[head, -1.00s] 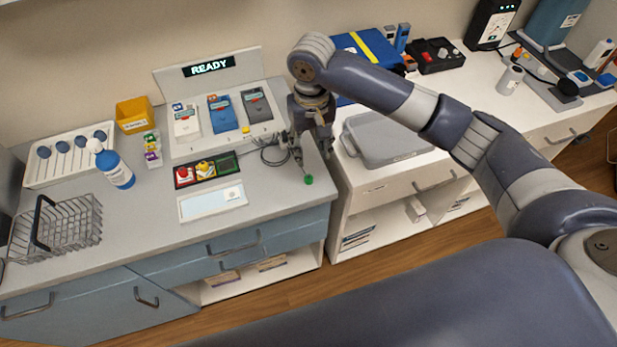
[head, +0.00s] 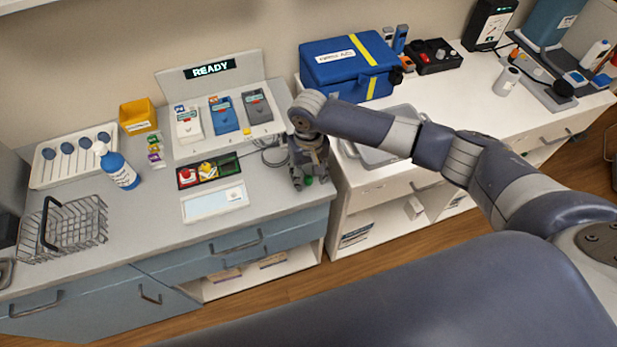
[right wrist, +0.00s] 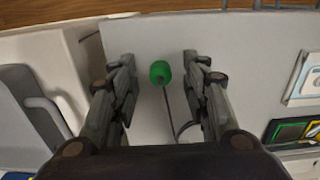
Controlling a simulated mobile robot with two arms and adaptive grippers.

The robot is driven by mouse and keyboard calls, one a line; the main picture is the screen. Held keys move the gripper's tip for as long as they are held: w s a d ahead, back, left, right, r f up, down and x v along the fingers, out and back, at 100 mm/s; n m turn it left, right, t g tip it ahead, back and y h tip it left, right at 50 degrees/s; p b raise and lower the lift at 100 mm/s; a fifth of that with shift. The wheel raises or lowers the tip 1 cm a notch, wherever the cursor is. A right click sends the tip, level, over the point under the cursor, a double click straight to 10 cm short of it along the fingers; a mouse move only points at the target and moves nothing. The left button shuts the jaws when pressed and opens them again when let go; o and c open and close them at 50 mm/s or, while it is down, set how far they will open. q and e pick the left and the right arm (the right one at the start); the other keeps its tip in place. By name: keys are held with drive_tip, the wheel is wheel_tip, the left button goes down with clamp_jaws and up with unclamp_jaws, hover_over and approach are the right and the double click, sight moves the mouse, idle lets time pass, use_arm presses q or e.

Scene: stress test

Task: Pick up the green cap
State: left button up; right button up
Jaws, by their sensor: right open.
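The green cap (head: 308,180) lies on the grey counter near its right front corner. The cap is partly hidden by the gripper in the head view. My left gripper is not in view.
A tray of coloured caps (head: 208,171) and a white panel (head: 214,202) lie to the left. A device stand (head: 262,128) is behind. A grey lidded bin (head: 357,153) stands on the white counter to the right, across a gap.

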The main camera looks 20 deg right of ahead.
drive_tip(key=c, duration=0.9)
drive_tip(key=shift+r, duration=0.15)
